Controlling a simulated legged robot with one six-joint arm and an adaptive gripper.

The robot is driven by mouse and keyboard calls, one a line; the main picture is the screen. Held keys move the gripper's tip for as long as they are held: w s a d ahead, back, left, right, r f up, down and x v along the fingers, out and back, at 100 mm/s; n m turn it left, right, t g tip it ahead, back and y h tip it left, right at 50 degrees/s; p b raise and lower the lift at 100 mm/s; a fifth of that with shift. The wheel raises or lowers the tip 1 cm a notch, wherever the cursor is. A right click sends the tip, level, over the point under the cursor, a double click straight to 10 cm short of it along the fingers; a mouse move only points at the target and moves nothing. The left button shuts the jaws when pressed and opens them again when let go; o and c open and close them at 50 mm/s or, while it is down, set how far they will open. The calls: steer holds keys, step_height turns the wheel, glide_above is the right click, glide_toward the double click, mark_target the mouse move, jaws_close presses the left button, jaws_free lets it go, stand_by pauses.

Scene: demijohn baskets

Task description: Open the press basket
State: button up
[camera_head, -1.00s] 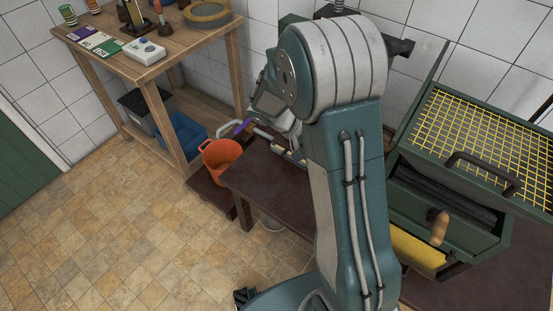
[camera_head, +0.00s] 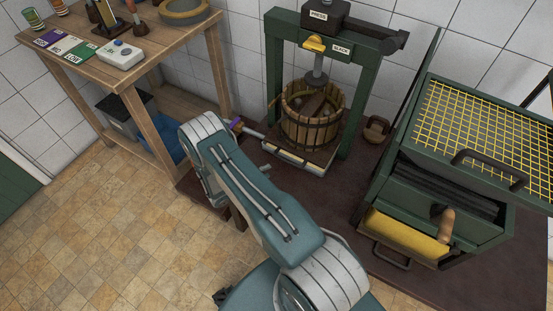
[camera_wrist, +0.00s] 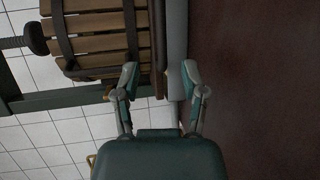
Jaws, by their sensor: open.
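The press basket (camera_head: 297,128), a round tub of wooden slats with dark hoops, stands upright on the press tray (camera_head: 290,160) under the screw (camera_head: 318,70) of the green press frame (camera_head: 272,62). In the wrist view the basket (camera_wrist: 100,46) shows sideways at upper left. My gripper (camera_wrist: 160,82) is open. Its two fingers are apart, with nothing visibly held; the grey tray edge (camera_wrist: 177,50) shows beyond the gap. The left finger overlaps the basket's edge in that view, and I cannot tell whether it touches.
A green cabinet (camera_head: 388,178) with a yellow mesh top stands right of the press. A wooden table (camera_head: 150,62) stands at upper left. A brown padlock-shaped thing (camera_head: 376,128) sits beside the press. Tiled floor (camera_head: 90,230) at the left is clear.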

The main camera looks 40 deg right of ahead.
mark_target(288, 161)
steer(key=shift+d+f, duration=0.1)
steer(key=shift+f, duration=0.1)
steer(key=d, duration=0.3)
steer(key=d+f, duration=0.1)
steer(key=d, duration=0.3)
steer(key=d+f, duration=0.1)
steer(key=d, duration=0.2)
steer(key=shift+d, duration=0.2)
steer(key=shift+s, duration=0.1)
jaws_close()
